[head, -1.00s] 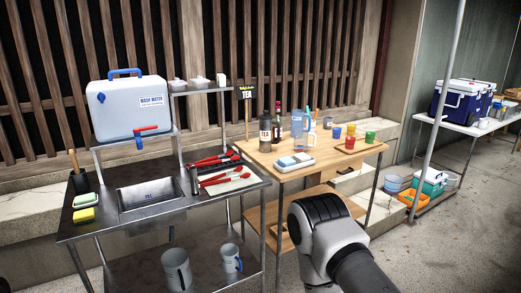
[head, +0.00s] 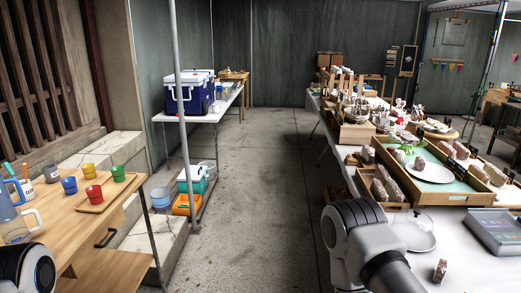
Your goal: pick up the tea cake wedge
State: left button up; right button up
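A small brown piece with a pale face (head: 440,270) stands alone on the white table at the lower right of the head view. It may be the tea cake wedge, but it is too small to be sure. Parts of my arms show at the lower left and lower right. Neither gripper is in view.
A clear dome or plate (head: 413,232) and a grey screen device (head: 497,230) are on the right table. A wooden table with coloured cups (head: 94,195) stands at left. A thin pole (head: 179,120) rises near a blue cooler (head: 188,95). The middle floor is clear.

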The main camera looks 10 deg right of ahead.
aim_at(367, 155)
jog(key=i+z, duration=0.4)
jog(key=i+j+z, duration=0.2)
jog(key=i+z, duration=0.2)
jog(key=i+j+z, duration=0.8)
jog(key=l, duration=0.1)
